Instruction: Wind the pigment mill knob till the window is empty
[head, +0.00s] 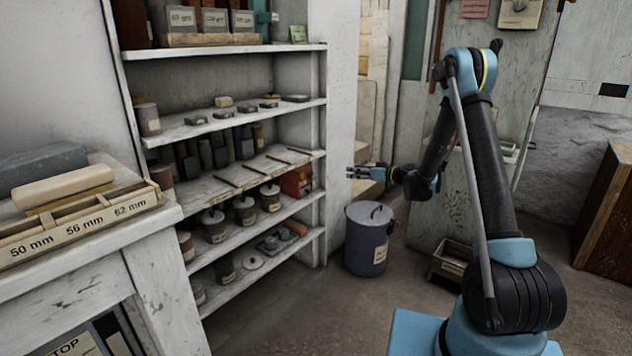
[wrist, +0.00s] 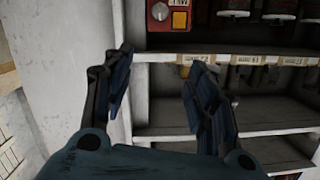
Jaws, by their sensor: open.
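The pigment mill looks to be the red box (head: 297,181) at the right end of a shelf in the head view. In the wrist view, which appears upside down, its dark red front shows a round pale knob (wrist: 160,12) beside a square window (wrist: 180,20) filled with orange. My gripper (head: 352,172) is open and empty, to the right of the shelf unit and apart from the mill. In the wrist view its two fingers (wrist: 160,75) are spread, with the knob beyond them near the top edge.
The white shelf unit (head: 316,140) has an end panel between my gripper and the mill in the head view. Lidded jars (head: 245,209) stand left of the mill. A grey lidded bin (head: 368,240) stands on the floor below my gripper. Open floor lies in front of the shelves.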

